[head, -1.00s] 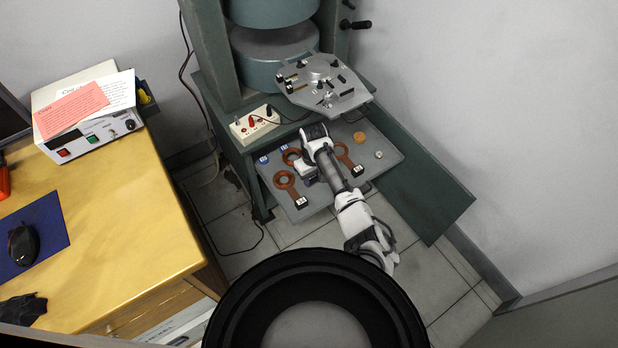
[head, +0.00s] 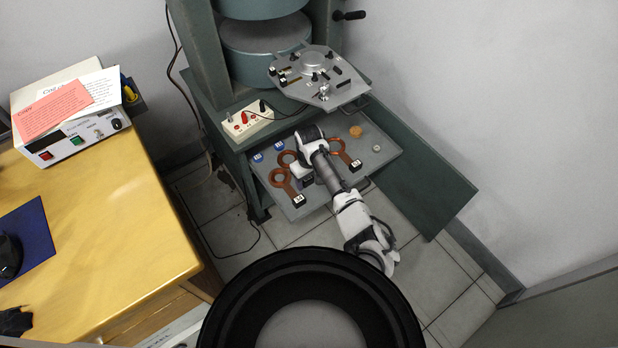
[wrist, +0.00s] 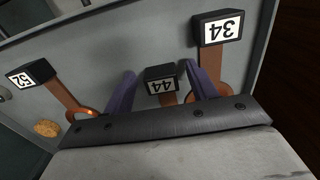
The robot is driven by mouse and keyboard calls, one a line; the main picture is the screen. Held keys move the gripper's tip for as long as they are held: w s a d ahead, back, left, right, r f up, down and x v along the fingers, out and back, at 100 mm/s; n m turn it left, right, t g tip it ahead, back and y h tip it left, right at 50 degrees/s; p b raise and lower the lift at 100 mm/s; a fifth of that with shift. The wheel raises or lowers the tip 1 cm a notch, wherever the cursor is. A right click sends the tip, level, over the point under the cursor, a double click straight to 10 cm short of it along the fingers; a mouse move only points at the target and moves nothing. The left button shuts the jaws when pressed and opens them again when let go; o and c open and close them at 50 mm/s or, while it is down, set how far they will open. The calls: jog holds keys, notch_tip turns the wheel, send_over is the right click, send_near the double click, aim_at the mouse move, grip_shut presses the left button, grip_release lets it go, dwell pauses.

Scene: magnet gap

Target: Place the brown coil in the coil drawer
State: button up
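The coil drawer (head: 378,158) is a grey, open tray under the magnet. Three brown coils with black numbered end blocks lie in it. Coil 34 (head: 280,178) is at the front left and also shows in the wrist view (wrist: 232,65). Coil 52 (head: 337,146) is to the right, at the left of the wrist view (wrist: 65,95). The coil marked 44 (head: 287,158) lies between them, partly hidden by my gripper. My gripper (wrist: 163,78) is low over the drawer, fingers apart on either side of the 44 block (wrist: 161,80), with a small gap at the left.
A white terminal box (head: 247,122) stands behind left. A wooden desk (head: 100,220) is at left.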

notch_tip(320, 180, up, 12)
jog(key=shift+r, duration=0.2)
dwell(0.4)
